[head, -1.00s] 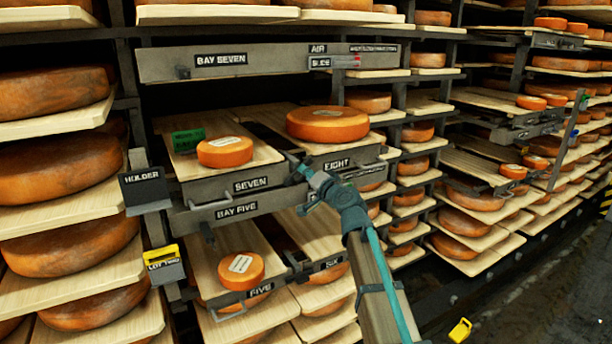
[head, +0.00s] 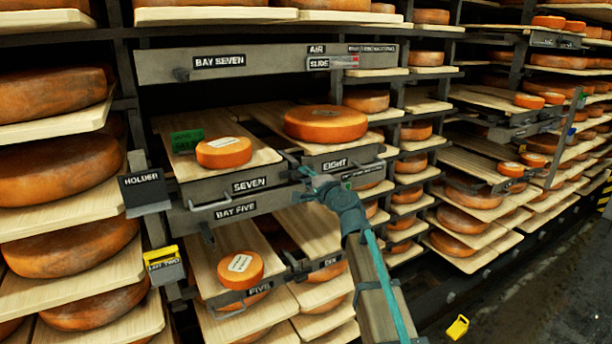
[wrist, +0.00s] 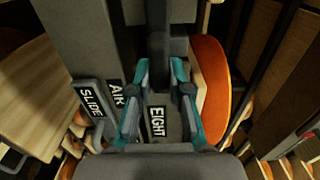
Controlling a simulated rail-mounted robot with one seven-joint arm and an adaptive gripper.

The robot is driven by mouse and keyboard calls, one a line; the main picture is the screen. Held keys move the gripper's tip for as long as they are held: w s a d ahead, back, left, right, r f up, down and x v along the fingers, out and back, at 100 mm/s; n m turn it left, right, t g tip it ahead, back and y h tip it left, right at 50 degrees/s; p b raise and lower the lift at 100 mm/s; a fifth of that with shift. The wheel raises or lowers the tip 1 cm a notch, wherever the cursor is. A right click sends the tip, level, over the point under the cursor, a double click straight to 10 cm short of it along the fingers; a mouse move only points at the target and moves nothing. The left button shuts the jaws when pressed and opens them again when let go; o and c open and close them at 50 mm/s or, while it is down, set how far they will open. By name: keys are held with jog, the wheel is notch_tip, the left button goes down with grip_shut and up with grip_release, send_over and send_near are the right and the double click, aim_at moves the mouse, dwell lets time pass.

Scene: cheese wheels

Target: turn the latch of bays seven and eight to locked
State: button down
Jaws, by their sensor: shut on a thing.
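The bay seven drawer, marked by its label SEVEN (head: 250,185), and the bay eight drawer, marked EIGHT (head: 335,163), stand side by side, pulled out, with cheese wheels on their boards. My gripper (head: 304,173) is at the front between them, just left of and below the EIGHT label. In the wrist view its teal fingers (wrist: 160,70) close around a dark bar (wrist: 158,32), which appears to be the latch. The fingers hide much of it, so its locked or unlocked position cannot be read. The label EIGHT (wrist: 157,122) shows between the fingers.
A panel labelled BAY SEVEN (head: 160,66) with a slide (head: 335,62) hangs above. A bay five drawer (head: 240,298) sits below. A HOLDER plate (head: 146,192) and a yellow tag (head: 163,257) are at left.

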dwell(0.4)
jog(key=c, duration=1.1)
grip_release()
jog(key=v, duration=1.2)
